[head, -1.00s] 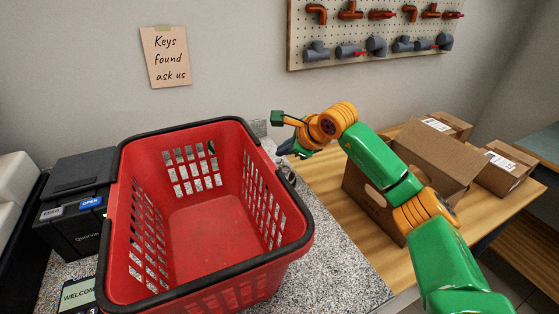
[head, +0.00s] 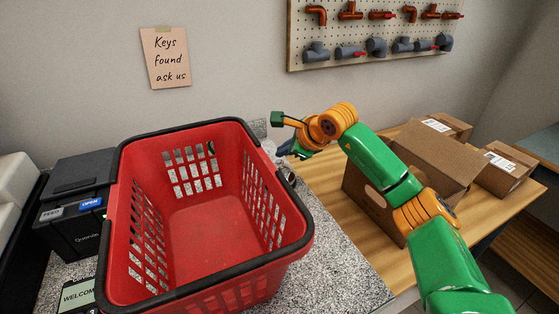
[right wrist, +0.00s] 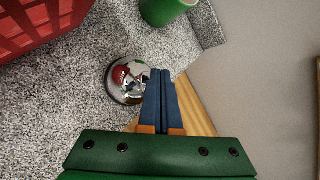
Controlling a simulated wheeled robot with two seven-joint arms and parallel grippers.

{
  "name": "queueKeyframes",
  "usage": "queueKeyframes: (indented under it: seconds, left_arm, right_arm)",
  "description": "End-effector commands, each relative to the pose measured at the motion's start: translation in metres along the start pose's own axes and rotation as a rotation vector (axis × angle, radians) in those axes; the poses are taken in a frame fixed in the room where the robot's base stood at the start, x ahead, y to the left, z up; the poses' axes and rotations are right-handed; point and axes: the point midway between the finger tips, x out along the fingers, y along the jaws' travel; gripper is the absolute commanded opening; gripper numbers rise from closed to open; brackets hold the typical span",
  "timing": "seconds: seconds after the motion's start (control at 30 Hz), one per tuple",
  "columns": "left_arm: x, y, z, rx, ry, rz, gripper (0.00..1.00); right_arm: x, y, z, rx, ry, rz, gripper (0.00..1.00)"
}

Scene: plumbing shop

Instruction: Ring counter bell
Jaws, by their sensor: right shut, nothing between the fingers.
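The counter bell (right wrist: 127,82), a shiny chrome dome on a dark base, stands on the speckled counter in the right wrist view. In the head view, the basket's rim and my gripper leave little of it to make out. My right gripper (right wrist: 160,76) is shut and empty, its blue fingers together. In the right wrist view its tips lie over the bell's right edge; I cannot tell whether they touch it. In the head view the right gripper (head: 291,151) is low behind the basket's right rim. My left gripper is not in view.
A large red basket (head: 250,125) stands on the speckled counter (head: 345,270) left of my right arm. A green cylindrical object (right wrist: 165,10) stands beyond the bell. Cardboard boxes (head: 440,150) lie on the wooden table to the right.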

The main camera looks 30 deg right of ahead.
Motion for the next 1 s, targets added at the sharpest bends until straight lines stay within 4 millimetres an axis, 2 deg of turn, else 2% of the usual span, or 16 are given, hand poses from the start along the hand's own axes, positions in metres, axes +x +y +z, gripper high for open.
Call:
queueKeyframes:
  seconds: [1.0]
  left_arm:
    - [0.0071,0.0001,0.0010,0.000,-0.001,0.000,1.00]
  right_arm:
    - [0.0065,0.0049,-0.0049,0.000,0.000,0.000,0.00]
